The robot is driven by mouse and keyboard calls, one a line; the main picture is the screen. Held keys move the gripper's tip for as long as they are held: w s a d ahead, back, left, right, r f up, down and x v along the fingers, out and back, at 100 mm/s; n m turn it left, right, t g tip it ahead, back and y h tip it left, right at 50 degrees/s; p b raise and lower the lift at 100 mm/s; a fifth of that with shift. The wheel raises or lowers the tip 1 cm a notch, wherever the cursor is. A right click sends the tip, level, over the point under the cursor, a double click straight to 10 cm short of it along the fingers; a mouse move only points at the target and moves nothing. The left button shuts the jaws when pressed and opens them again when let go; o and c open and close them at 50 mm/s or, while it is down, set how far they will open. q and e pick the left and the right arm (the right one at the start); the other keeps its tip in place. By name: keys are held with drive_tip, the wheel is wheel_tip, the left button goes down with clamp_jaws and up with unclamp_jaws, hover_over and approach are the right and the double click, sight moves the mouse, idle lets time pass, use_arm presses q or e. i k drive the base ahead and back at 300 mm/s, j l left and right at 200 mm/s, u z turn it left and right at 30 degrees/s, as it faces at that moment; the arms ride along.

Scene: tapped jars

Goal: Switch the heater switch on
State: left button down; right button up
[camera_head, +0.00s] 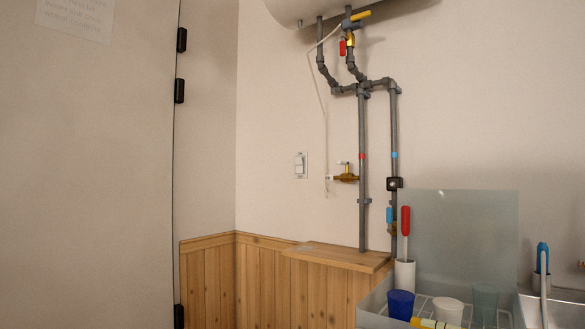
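The white wall switch (300,165) sits on the beige wall, left of the pipes, and is small in the view. I cannot tell which way its rocker is set. The heater (345,7) is a white rounded tank cut off by the top edge, with pipes and valves under it. A thin pale cable (323,105) hangs from the heater area down past the switch's right side. Neither of my grippers is in view.
Grey pipes (362,210) run down the wall with a brass tap (343,178). A wooden ledge (336,255) tops the panelling below. A rack at lower right holds a blue cup (401,303) and other cups. A door (85,180) fills the left.

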sight(299, 160)
drive_tip(key=i+j+u, duration=0.3)
drive_tip(key=i, duration=0.2)
drive_tip(key=i+j+u, duration=0.35)
drive_tip(key=i, duration=0.15)
